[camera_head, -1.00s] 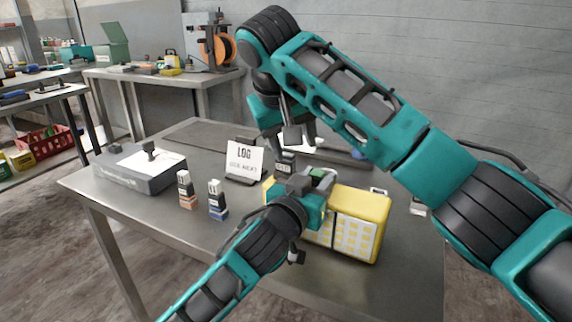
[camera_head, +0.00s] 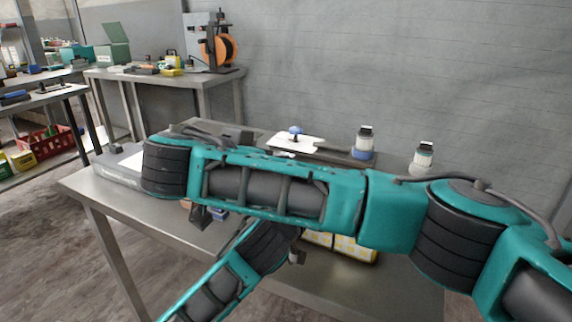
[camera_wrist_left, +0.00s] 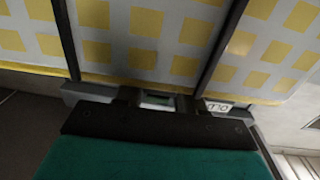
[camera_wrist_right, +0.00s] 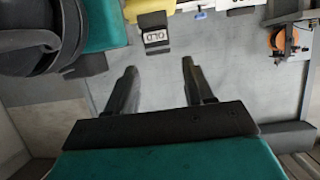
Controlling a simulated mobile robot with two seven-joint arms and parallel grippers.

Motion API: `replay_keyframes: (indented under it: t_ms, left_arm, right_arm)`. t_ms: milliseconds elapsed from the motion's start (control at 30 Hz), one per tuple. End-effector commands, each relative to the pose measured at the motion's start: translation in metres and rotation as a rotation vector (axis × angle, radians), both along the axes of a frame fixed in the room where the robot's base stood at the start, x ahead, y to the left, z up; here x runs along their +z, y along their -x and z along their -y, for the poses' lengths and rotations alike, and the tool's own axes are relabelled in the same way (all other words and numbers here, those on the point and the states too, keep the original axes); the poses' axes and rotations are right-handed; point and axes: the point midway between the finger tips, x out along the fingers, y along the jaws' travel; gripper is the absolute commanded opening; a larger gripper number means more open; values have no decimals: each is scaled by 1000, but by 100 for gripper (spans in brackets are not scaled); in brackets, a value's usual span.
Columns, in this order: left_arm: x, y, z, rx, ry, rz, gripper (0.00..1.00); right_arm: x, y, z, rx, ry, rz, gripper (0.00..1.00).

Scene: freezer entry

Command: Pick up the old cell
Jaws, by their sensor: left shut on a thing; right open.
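The old cell is a small dark block (camera_wrist_right: 155,35) with a light label reading OLD. In the right wrist view it is just beyond my right gripper (camera_wrist_right: 158,75), roughly between the lines of its open, empty fingers and not touching them. It adjoins a yellow case (camera_wrist_right: 194,5); I cannot tell whether it sits in it. My left gripper (camera_wrist_left: 148,25) is shut on the yellow case, whose white and yellow checked face (camera_wrist_left: 150,45) fills the left wrist view. In the head view my right arm hides the cell and most of the case (camera_head: 345,247).
A steel table (camera_head: 325,282) carries a grey box (camera_head: 122,165) at left. A white tray with a blue knob (camera_head: 295,133) and two capped bottles (camera_head: 363,145) (camera_head: 424,158) stand at the back. A side bench (camera_head: 150,78) holds an orange reel (camera_head: 222,50).

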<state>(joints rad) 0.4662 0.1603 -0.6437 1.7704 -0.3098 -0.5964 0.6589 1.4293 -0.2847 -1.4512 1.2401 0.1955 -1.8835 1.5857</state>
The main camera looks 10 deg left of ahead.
Motion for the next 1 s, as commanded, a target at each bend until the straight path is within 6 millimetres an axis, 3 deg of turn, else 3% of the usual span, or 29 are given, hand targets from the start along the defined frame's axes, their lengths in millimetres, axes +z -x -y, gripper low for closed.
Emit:
replay_keyframes:
  t_ms: [100, 367, 600, 933, 1000]
  left_arm:
    - [0, 0, 0, 0, 0, -1, 0]
    - [0, 0, 0, 0, 0, -1, 0]
    - [0, 0, 0, 0, 0, -1, 0]
    - [0, 0, 0, 0, 0, -1, 0]
    - [0, 0, 0, 0, 0, 0, 0]
  right_arm:
    - [-7, -17, 7, -2, 2, 0, 53]
    - [-15, -35, 15, -2, 2, -1, 53]
    - [-29, -64, 27, -1, 2, -2, 53]
    - [-32, -71, 30, 0, 0, -3, 53]
    - [-32, -71, 29, 0, 0, -3, 46]
